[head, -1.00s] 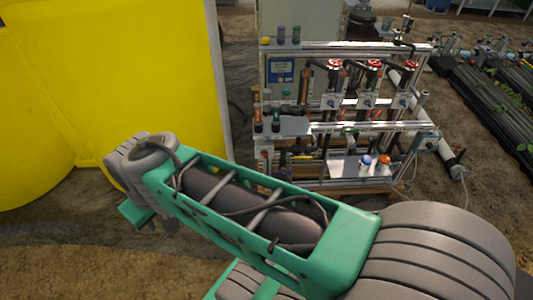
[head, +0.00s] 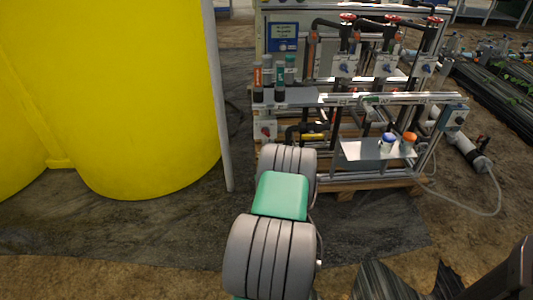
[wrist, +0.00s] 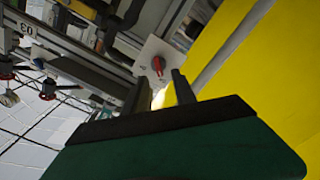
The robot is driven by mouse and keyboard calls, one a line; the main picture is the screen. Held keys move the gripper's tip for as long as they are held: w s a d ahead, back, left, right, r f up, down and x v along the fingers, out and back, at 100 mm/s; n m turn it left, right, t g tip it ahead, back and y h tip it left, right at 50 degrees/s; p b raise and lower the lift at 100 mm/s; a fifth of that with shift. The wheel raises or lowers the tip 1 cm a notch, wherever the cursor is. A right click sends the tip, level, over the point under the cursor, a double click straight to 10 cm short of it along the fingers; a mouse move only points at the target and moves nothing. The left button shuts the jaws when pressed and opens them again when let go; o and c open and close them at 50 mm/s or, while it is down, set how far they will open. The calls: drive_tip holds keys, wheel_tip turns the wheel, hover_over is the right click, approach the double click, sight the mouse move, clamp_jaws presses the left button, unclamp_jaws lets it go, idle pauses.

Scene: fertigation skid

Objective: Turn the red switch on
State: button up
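The red switch (wrist: 158,66) is a red rotary knob on a pale square plate, just beyond my fingertips in the wrist view. In the head view, the red switch (head: 265,132) is small, on a grey box at the left end of the skid's lower rail. My gripper (wrist: 159,84) has its two dark fingers apart with a gap between them and nothing held. The knob shows above this gap, and I see no contact. In the head view my gripper is hidden behind my arm.
A large yellow tank (head: 140,100) stands left of the skid, with a grey post (head: 215,100) at its edge. Bottles (head: 280,75) stand on the rail above the switch. A metal shelf (head: 370,150) holds two capped containers. Red-handled valves (head: 347,17) line the upper rail.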

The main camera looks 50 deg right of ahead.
sight(266, 132)
drive_tip(key=x, duration=0.7)
drive_tip(key=shift+d+r, duration=0.15)
drive_tip(key=shift+d, duration=0.2)
drive_tip(key=shift+w, duration=0.1)
drive_tip(key=shift+c, duration=0.2)
clamp_jaws()
drive_tip(key=shift+b, duration=0.3)
